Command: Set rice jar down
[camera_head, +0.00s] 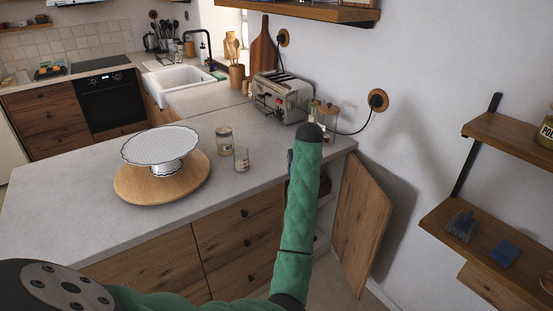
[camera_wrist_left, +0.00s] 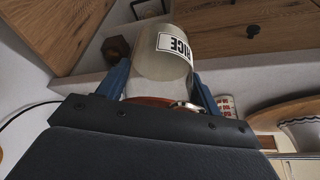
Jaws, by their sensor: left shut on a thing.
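The rice jar (camera_wrist_left: 165,60) is clear glass with pale contents and a white label; its lettering reads RICE upside down in the left wrist view. My left gripper (camera_wrist_left: 162,82) is shut on it, with a blue finger on each side near the lid end. In the head view my green left arm reaches over the right end of the grey counter (camera_head: 90,225), and hides its gripper. A glass jar (camera_head: 328,114) shows beside the arm's end there; I cannot tell whether it is the held one. Whether the held jar touches the counter is unclear. My right gripper is not in view.
A toaster (camera_head: 283,95) stands behind the arm's end. Two small jars, one farther back (camera_head: 224,140) and one nearer (camera_head: 241,158), stand left of the arm. A cake stand (camera_head: 162,146) sits on a round wooden board (camera_head: 135,190). A cabinet door (camera_head: 360,220) hangs open below the counter.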

